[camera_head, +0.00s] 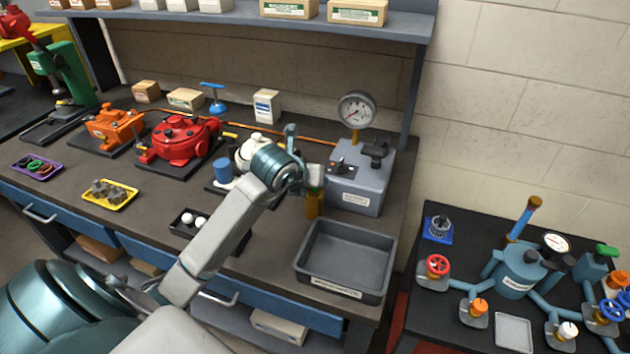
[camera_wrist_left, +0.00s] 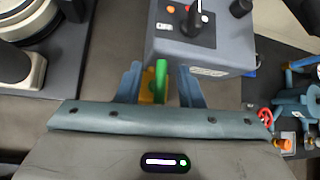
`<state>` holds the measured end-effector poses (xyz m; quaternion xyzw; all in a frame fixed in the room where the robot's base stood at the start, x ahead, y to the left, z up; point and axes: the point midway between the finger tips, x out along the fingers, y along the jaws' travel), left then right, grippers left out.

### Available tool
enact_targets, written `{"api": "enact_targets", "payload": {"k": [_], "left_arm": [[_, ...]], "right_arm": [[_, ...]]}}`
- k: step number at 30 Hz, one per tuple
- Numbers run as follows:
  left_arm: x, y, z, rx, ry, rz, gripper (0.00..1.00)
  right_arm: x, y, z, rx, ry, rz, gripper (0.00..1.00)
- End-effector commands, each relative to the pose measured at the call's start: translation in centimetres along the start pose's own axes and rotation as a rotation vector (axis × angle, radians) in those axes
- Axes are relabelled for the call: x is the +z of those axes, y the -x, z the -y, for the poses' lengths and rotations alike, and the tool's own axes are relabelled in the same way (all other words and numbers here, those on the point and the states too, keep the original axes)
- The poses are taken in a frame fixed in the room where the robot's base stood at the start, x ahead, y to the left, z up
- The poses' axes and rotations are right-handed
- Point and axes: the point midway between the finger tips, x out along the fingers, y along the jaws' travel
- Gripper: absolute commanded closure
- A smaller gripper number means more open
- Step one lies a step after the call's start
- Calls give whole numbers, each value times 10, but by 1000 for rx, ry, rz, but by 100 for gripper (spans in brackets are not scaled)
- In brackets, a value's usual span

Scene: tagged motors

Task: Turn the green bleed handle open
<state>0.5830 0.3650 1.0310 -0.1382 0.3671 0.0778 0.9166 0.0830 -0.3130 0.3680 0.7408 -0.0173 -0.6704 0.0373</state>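In the left wrist view, a green handle (camera_wrist_left: 160,80) stands upright beside a yellow brass-coloured body (camera_wrist_left: 147,86) at the front of a grey box (camera_wrist_left: 200,50). My left gripper (camera_wrist_left: 160,84) is open, with one finger on each side of the handle. Gaps show between the fingers and the green handle. In the head view, my left gripper (camera_head: 312,178) is at the left front of the grey gauge box (camera_head: 357,190). The brass body (camera_head: 314,206) shows below it, and the green handle is mostly hidden there. My right gripper is not in view.
A pressure gauge (camera_head: 356,110) stands on the grey box. An empty grey tray (camera_head: 345,232) lies in front. Left are a white round unit (camera_head: 256,147) and a red motor (camera_head: 178,138). A right-hand table holds a blue valve rig (camera_head: 518,272) and another green handle (camera_head: 607,250).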

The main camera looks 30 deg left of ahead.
Motion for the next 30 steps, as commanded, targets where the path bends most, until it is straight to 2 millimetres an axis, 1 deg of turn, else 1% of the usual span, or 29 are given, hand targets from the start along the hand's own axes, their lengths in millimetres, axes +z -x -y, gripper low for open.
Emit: {"api": "enact_targets", "payload": {"k": [3, 9, 12, 15, 21, 30], "left_arm": [[-1, 21, -1, 2, -6, 6, 66], [-1, 62, -1, 2, -6, 6, 66], [0, 77, 0, 1, -5, 4, 66], [-1, 87, 0, 0, -3, 3, 66], [-1, 96, 0, 0, -1, 0, 66], [-1, 96, 0, 0, 0, 0, 66]], "right_arm": [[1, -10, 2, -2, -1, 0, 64], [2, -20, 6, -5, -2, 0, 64], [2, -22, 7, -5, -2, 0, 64], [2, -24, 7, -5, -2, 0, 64], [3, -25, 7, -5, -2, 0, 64], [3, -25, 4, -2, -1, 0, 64]]}}
